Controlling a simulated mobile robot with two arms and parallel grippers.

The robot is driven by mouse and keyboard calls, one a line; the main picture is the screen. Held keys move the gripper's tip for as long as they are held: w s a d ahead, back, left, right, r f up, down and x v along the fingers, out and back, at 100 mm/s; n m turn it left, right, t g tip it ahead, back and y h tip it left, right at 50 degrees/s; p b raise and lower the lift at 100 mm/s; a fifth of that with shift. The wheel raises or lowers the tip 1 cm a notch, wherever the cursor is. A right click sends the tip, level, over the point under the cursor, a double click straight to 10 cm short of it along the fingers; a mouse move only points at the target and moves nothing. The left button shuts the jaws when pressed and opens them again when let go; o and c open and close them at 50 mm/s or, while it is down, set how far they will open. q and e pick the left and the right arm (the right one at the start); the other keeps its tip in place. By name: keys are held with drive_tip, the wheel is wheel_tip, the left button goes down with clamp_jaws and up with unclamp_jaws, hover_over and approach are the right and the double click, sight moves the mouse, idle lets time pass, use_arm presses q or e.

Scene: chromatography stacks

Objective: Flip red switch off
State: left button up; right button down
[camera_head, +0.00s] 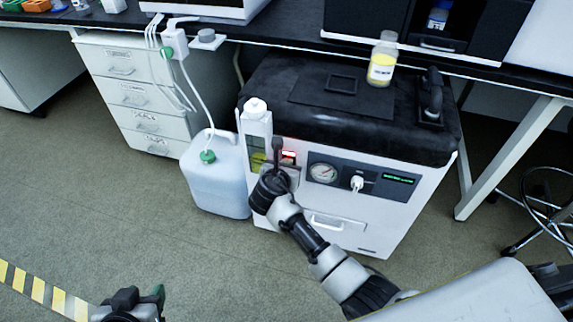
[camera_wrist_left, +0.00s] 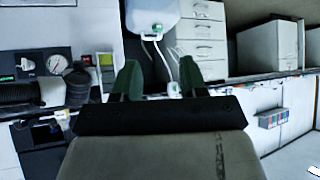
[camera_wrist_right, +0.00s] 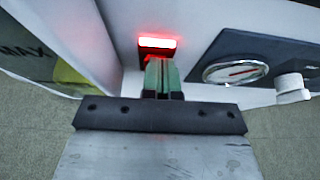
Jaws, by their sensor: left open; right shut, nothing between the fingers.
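The red switch (camera_head: 289,154) glows on the front of the white cabinet, left of the round gauge. In the right wrist view the lit red switch (camera_wrist_right: 157,43) sits just beyond my right fingertips. My right gripper (camera_wrist_right: 162,64) is shut and empty, with its tips at the lower part of the switch; I cannot tell whether they touch. In the head view my right gripper (camera_head: 277,148) is in front of the panel and partly covers the area around the switch. My left gripper (camera_wrist_left: 160,80) is open and empty, low at the left (camera_head: 135,298), far from the switch.
A white jug (camera_head: 215,180) stands on the floor to the left. The floor in front is mostly clear.

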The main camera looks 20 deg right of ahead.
use_arm(q)
drive_tip(key=shift+s+a+f+g, duration=0.25)
drive_tip(key=shift+s+g, duration=0.1)
drive_tip(key=shift+s, duration=0.1)
drive_tip(key=shift+s+a+f+g, duration=0.1)
drive_tip(key=shift+s+f+g, duration=0.15)
drive_tip(key=shift+s+g, duration=0.15)
drive_tip(key=shift+s, duration=0.15)
drive_tip(key=s+a+g+y+p, duration=0.1)
drive_tip(key=s+a+g+p, duration=0.1)
drive_tip(key=s+g, duration=0.2)
drive_tip(key=shift+s+f+p, duration=0.3)
drive_tip(key=shift+s, duration=0.65)
